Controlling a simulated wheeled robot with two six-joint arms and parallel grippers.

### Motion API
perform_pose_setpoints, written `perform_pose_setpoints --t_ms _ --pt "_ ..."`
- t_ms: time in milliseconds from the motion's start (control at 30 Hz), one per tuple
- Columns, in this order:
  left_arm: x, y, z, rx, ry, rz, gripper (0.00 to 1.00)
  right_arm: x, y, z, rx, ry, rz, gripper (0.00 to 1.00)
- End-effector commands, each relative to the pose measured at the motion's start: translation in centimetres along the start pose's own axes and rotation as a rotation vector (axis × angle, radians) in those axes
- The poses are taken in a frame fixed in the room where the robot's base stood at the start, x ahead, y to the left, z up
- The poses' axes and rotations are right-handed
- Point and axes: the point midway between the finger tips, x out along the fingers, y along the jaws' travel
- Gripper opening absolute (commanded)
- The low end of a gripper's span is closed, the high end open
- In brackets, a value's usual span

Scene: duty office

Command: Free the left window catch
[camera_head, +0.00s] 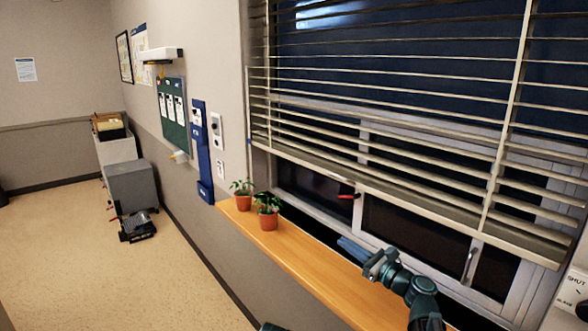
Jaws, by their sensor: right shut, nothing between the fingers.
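The left window catch (349,196) is a small red-and-dark lever on the window frame, just below the lower edge of the blind. Its exact setting is too small to tell. My right gripper (347,244) comes in from the lower right, above the wooden sill (310,262). Its fingers are shut and empty, pointing up and left. In the picture it is below the catch, apart from it. A grey handle (471,263) shows on the window further right. My left gripper is not in view.
Two potted plants (268,211) (243,195) stand at the sill's left end. The slatted blind (400,130) hangs low over the window. The sill between plants and gripper is clear.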

Motion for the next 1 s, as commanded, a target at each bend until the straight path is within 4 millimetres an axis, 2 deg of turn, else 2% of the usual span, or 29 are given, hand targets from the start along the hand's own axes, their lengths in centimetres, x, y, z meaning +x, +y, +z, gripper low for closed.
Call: perform_pose_setpoints --t_ms 33,167,267,333,400,500,600,700,800,900,1000 --pt "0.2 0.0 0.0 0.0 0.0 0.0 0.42 0.4 1.8 -0.7 -0.052 0.027 0.041 0.0" --pt "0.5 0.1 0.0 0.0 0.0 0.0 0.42 1.2 6.6 -3.0 -0.223 0.108 0.173 0.0" --pt "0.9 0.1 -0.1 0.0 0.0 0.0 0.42 1.5 11.7 -5.5 -0.41 0.183 0.33 0.0" --pt "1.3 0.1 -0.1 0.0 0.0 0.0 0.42 1.0 16.0 -8.0 -0.577 0.238 0.481 0.0" --pt "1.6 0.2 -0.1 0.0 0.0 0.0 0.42 -0.2 20.4 -10.6 -0.761 0.287 0.662 0.0" --pt "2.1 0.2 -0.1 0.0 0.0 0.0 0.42 -3.0 25.3 -14.2 -1.013 0.334 0.935 0.0" --pt "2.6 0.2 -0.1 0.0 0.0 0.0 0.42 -6.7 28.8 -17.3 -1.243 0.356 1.225 0.0" --pt "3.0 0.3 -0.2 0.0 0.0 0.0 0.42 -10.6 30.7 -19.5 -1.434 0.355 1.513 0.0" --pt "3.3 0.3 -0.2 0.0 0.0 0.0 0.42 -14.0 31.2 -20.7 -1.572 0.341 1.771 0.0" --pt "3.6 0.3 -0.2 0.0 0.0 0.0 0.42 -16.5 31.1 -21.1 -1.658 0.327 1.975 0.0" --pt "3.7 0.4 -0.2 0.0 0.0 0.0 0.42 -18.0 30.7 -21.1 -1.703 0.314 2.114 0.0"
